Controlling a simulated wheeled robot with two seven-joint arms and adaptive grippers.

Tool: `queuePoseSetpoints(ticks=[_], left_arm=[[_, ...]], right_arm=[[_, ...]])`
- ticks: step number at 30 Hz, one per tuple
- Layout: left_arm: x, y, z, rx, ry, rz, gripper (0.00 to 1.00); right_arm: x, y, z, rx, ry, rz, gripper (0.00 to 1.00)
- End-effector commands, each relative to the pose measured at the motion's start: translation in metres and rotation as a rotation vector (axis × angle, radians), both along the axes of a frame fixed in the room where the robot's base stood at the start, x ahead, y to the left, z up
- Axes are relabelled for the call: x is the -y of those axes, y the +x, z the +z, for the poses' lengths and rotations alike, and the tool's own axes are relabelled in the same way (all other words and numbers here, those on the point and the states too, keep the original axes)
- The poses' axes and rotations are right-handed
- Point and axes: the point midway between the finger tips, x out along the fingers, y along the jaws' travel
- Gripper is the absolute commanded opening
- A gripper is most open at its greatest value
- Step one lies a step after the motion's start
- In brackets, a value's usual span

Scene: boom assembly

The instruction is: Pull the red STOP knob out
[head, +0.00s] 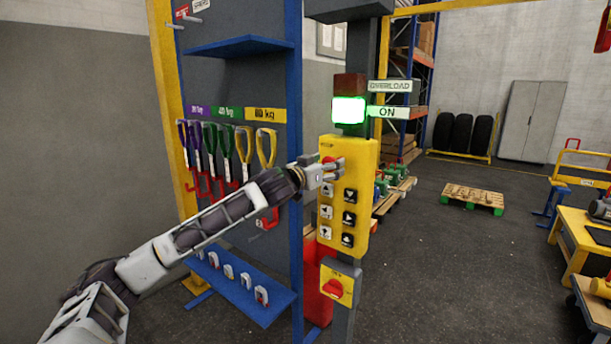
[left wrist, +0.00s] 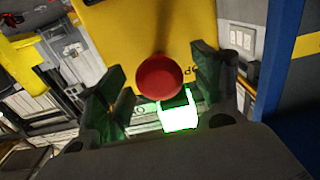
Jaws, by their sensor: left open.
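The red STOP knob (left wrist: 160,77) shows in the left wrist view as a round red head on the yellow control box. In the head view it is mostly behind my fingers, near the top of the yellow control box (head: 361,236). My left gripper (head: 335,169) is at the knob. In the left wrist view its two fingers (left wrist: 161,88) stand apart on either side of the knob, with a gap at each side. The right gripper is in neither view.
A green lit lamp (head: 349,110) and an ON sign (head: 388,112) are above the box. Several push buttons (head: 349,218) lie below the knob. A smaller yellow box with a red switch (head: 337,287) is lower on the post. A rack with hanging slings (head: 227,150) is left.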

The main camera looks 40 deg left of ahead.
Motion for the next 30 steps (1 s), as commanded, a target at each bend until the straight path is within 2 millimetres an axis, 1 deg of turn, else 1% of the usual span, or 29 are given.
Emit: queuePoseSetpoints(ticks=[9,30], left_arm=[[0.000,-0.013,0.000,-0.001,0.002,0.000,0.67],[0.000,-0.036,-0.001,-0.002,0.001,0.000,0.67]], right_arm=[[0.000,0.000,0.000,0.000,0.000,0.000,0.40],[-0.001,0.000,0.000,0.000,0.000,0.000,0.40]])
